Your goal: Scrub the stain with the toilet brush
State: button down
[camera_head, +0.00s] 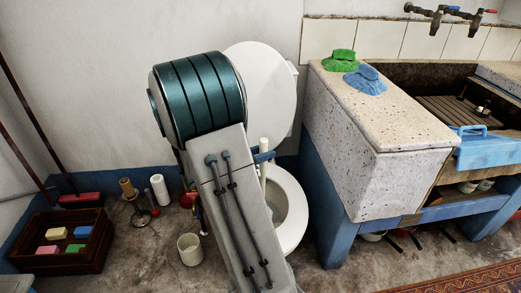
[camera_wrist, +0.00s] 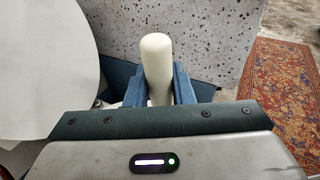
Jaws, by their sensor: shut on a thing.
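The toilet brush has a pale cream handle (camera_wrist: 157,62), upright between the blue fingers of my gripper (camera_wrist: 157,90) in the wrist view. In the head view the handle (camera_head: 263,172) stands over the toilet bowl, with my gripper (camera_head: 264,157) shut around its upper part. The brush's head is hidden. The white toilet (camera_head: 296,228) has its lid (camera_head: 275,90) raised, and my arm covers its left side. Inside the bowl only a grey-shaded patch shows. I cannot make out the stain for certain.
A speckled stone trough (camera_head: 385,115) on a blue base stands close on the right, with green (camera_head: 340,62) and blue (camera_head: 366,79) cloths on top. A white pot (camera_head: 190,249), paper roll (camera_head: 160,190) and wooden crate (camera_head: 60,264) with sponges are on the left floor. A patterned rug (camera_head: 450,272) lies front right.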

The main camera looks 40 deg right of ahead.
notch_tip(320, 180, down, 9)
jog(key=b, duration=0.5)
jog(key=shift+b, duration=0.3)
jog(key=shift+f, duration=0.25)
jog(key=shift+f+b, duration=0.65)
jog(key=shift+f, duration=0.3)
jog(key=shift+s+d, duration=0.2)
jog(key=shift+s, duration=0.7)
jog(key=shift+s+d, duration=0.15)
jog(key=shift+s, duration=0.75)
jog(key=shift+w+d+p, duration=0.15)
jog(key=shift+w+d, duration=0.3)
jog(key=shift+w, duration=0.3)
jog(key=shift+w+d+p, duration=0.15)
jog(key=shift+w+d, duration=0.3)
jog(key=shift+w, duration=0.3)
jog(key=shift+w+d+p, duration=0.15)
jog(key=shift+w+d, duration=0.3)
jog(key=shift+w, duration=0.3)
